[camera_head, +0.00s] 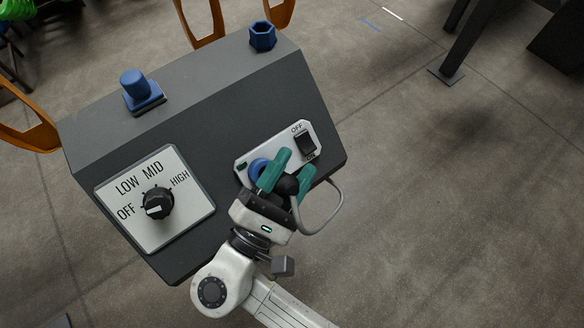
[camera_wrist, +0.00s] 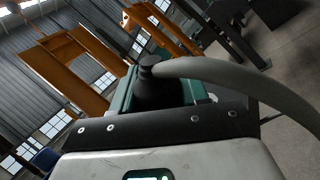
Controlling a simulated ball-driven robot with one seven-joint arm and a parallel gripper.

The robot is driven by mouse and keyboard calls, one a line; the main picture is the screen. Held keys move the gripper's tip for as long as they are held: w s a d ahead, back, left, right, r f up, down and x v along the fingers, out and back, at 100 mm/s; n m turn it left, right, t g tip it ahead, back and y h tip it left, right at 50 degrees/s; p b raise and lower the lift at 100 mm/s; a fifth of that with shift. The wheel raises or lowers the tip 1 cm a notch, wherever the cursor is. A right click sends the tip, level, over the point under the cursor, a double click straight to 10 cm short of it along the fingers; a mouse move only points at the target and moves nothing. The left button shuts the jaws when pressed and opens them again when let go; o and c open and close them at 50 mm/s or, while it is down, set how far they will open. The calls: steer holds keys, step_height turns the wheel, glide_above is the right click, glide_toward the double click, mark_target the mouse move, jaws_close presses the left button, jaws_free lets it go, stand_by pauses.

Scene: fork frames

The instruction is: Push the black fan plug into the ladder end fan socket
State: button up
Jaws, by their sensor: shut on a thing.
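The black plug (camera_head: 288,185) is held between the teal fingers of my gripper (camera_head: 291,170), and a grey cable (camera_head: 331,205) loops from it to the right. In the wrist view the plug (camera_wrist: 156,92) and its cable (camera_wrist: 240,82) stand in front of a teal finger. A blue round socket (camera_head: 257,167) is on the white switch panel (camera_head: 290,147), partly hidden behind the left finger. The plug is close to this panel. I cannot tell whether it touches the socket, as the fingers cover the plug's front.
The dark console box (camera_head: 215,115) carries a black rocker switch (camera_head: 305,143) and a LOW/MID/HIGH knob (camera_head: 157,203). A blue square-based fitting (camera_head: 137,88) and a blue hexagonal fitting (camera_head: 262,37) sit on its top. Orange frames (camera_head: 199,20) stand behind. Open floor lies to the right.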

steer(key=shift+w+a+f+b, duration=0.35)
steer(key=shift+w+f+b, duration=0.2)
steer(key=shift+f+b, duration=0.1)
steer(key=shift+w+a+f+b, duration=0.35)
steer(key=shift+w+f+b, duration=0.15)
steer(key=shift+f+b, duration=0.15)
steer(key=o, duration=1.2)
steer(key=shift+c, duration=0.2)
steer(key=shift+s+a+f+y, duration=0.1)
steer(key=shift+s+a+y, duration=0.1)
steer(key=shift+y, duration=0.1)
steer(key=b+v, duration=0.2)
steer(key=v, duration=0.8)
steer(key=shift+s+a+f, duration=0.1)
